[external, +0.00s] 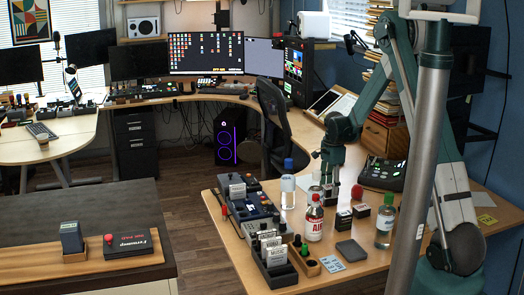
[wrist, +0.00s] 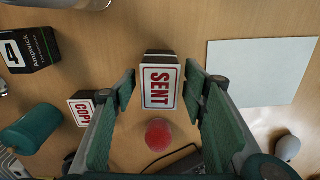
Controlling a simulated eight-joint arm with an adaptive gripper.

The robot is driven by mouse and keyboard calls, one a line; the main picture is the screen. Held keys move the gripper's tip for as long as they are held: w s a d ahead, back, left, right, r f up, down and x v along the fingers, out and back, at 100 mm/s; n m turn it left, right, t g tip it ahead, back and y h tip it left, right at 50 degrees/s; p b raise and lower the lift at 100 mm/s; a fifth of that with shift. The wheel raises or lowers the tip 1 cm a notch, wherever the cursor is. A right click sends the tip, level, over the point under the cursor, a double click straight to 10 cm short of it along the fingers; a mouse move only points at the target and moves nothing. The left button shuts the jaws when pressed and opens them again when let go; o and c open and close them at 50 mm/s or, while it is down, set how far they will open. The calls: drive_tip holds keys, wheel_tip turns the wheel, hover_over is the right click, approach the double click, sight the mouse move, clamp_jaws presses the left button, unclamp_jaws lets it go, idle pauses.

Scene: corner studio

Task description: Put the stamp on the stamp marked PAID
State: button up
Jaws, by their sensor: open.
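In the wrist view a dark stamp block with a white label reading SENT (wrist: 162,86) in red lies between my fingers. A red ball (wrist: 158,134) is just below it; I cannot tell whether they are joined. My gripper (wrist: 161,94) is open, one finger on each side of the SENT block, with gaps. In the external view my gripper (external: 330,181) points down over the right desk. A stamp marked COPY (wrist: 82,111) lies left of my fingers. Small dark stamps (external: 343,220) stand on the desk near a red knob (external: 357,192). I cannot read PAID on any stamp.
A black box (wrist: 30,50) and green cylinder (wrist: 32,128) are at the wrist view's left. A white sheet (wrist: 262,72) lies right.

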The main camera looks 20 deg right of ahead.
sight(330, 186)
wheel_tip(330, 186, up, 12)
drive_tip(key=p, duration=0.1)
idle(0.5)
idle(0.5)
drive_tip(key=shift+r, duration=0.15)
drive_tip(key=s+a+r+n+t, duration=0.2)
drive_tip(key=s+a+r+n, duration=0.15)
drive_tip(key=s+r, duration=0.65)
drive_tip(key=s+a+r+n+t, duration=0.1)
drive_tip(key=s+a+r+n, duration=0.3)
drive_tip(key=s+r, duration=0.6)
drive_tip(key=s+a+n+t, duration=0.1)
drive_tip(key=s+n, duration=0.4)
drive_tip(key=s, duration=0.6)
drive_tip(key=s+a+n+t, duration=0.2)
drive_tip(key=s+n, duration=0.3)
drive_tip(key=s, duration=0.7)
drive_tip(key=shift+r+t, duration=0.2)
drive_tip(key=shift+t, duration=0.4)
